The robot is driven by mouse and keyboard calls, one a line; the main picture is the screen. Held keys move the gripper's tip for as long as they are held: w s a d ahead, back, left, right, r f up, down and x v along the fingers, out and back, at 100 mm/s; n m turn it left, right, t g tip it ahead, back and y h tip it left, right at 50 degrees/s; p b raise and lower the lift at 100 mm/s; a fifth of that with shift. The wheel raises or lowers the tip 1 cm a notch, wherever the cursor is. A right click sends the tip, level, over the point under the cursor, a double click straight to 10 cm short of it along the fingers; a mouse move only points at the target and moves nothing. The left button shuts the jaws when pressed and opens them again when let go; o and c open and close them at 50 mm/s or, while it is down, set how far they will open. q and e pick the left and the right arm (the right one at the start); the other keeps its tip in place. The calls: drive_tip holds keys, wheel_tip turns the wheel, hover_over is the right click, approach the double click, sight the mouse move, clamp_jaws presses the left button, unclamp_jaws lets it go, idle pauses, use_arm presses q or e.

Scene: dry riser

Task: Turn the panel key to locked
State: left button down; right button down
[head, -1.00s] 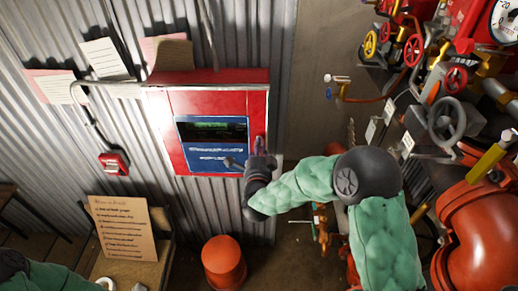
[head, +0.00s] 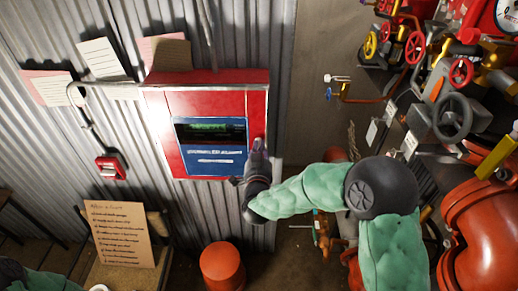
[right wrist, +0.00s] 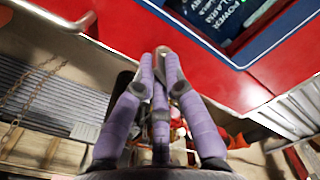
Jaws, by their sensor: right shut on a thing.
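The red fire panel (head: 205,98) hangs on the corrugated wall, with a blue face (head: 218,160) and a dark screen with green text (head: 213,133). My right gripper (head: 259,146) is at the panel's lower right edge. In the right wrist view its purple fingers (right wrist: 163,58) come together at their tips in front of the red panel surface (right wrist: 205,72). They are shut on the panel key, which the fingertips hide almost wholly, so its angle cannot be told. Only part of my left arm shows at the lower left; its gripper is out of view.
A red call point (head: 110,167) is on the wall to the left. A notice board (head: 121,234) stands below it. An orange bucket (head: 222,265) is on the floor. Pipes and valve wheels (head: 452,118) crowd the right side.

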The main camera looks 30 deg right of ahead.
drive_tip(key=n, duration=0.4)
drive_tip(key=shift+n+p, duration=0.3)
drive_tip(key=shift+n, duration=0.1)
idle(0.4)
drive_tip(key=c, duration=1.3)
unclamp_jaws()
drive_tip(key=v, duration=1.2)
